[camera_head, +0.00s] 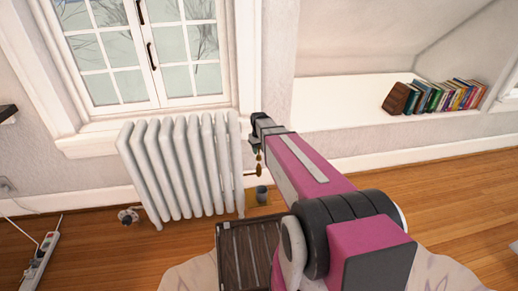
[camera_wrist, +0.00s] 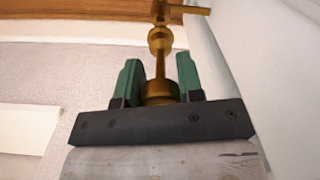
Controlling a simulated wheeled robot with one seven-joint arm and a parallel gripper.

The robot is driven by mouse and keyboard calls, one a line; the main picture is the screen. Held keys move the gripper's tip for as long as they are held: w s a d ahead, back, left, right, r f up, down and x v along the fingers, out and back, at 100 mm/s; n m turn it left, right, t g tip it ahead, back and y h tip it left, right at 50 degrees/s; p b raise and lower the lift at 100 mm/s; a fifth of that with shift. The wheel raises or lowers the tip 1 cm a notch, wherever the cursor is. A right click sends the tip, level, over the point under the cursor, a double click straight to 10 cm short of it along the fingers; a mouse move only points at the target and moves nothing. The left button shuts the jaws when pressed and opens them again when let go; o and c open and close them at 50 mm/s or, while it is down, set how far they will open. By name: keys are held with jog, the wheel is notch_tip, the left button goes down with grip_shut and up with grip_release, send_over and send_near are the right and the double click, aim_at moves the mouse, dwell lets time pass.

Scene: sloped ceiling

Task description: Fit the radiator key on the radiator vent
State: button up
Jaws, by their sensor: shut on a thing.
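My gripper (camera_head: 257,143) is beside the upper right end of the white radiator (camera_head: 180,165). In the wrist view its green fingers (camera_wrist: 159,72) stand on both sides of a brass radiator key (camera_wrist: 160,42) and are shut on it. The key has a wide round base, a thin shaft, a ball and a crossbar. In the head view the key (camera_head: 259,164) hangs below the gripper, with its bar towards the radiator's end. A white surface, likely the radiator's end, runs along the right of the wrist view. I cannot make out the vent in either view.
A dark slatted wooden surface (camera_head: 235,250) is below the gripper. A valve (camera_head: 128,216) is at the radiator's lower left. Books (camera_head: 450,96) stand on the ledge at right.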

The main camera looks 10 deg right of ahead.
aim_at(259, 156)
jog(key=shift+f, duration=2.1)
jog(key=shift+f, duration=0.1)
jog(key=o, duration=1)
jog(key=shift+o, duration=0.2)
